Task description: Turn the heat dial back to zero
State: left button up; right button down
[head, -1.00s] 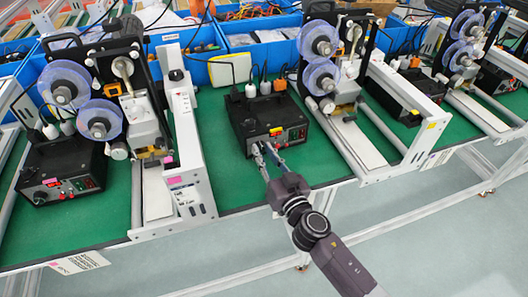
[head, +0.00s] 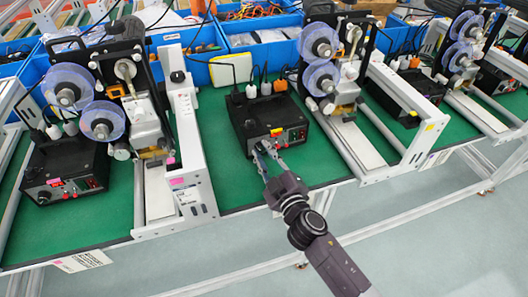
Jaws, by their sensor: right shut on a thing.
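A black control box (head: 268,115) with a lit red display stands on the green bench mat in the middle of the head view. My right gripper (head: 263,149) reaches up from the bottom right to the box's front panel. Its fingers are shut on the heat dial at the lower left of that panel. The fingers hide the dial, so its setting cannot be read. My left gripper is not in view.
A coder machine with clear purple reels (head: 321,58) stands right of the box, and another (head: 102,100) stands left. A second control box (head: 66,170) sits at far left. Blue bins (head: 215,72) line the back. Green mat (head: 228,185) lies bare before the box.

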jog(key=n, duration=0.6)
jog(key=shift+a+f+n+h, duration=0.1)
jog(key=shift+n+h, duration=0.2)
jog(key=shift+n, duration=0.1)
jog(key=n, duration=0.3)
jog(key=shift+s+n, duration=0.1)
jog(key=shift+n, duration=0.2)
jog(key=shift+f+n+t+h, duration=0.1)
jog(key=shift+n+t+h, duration=0.2)
jog(key=shift+n, duration=1.2)
jog(key=c, duration=1.7)
grip_release()
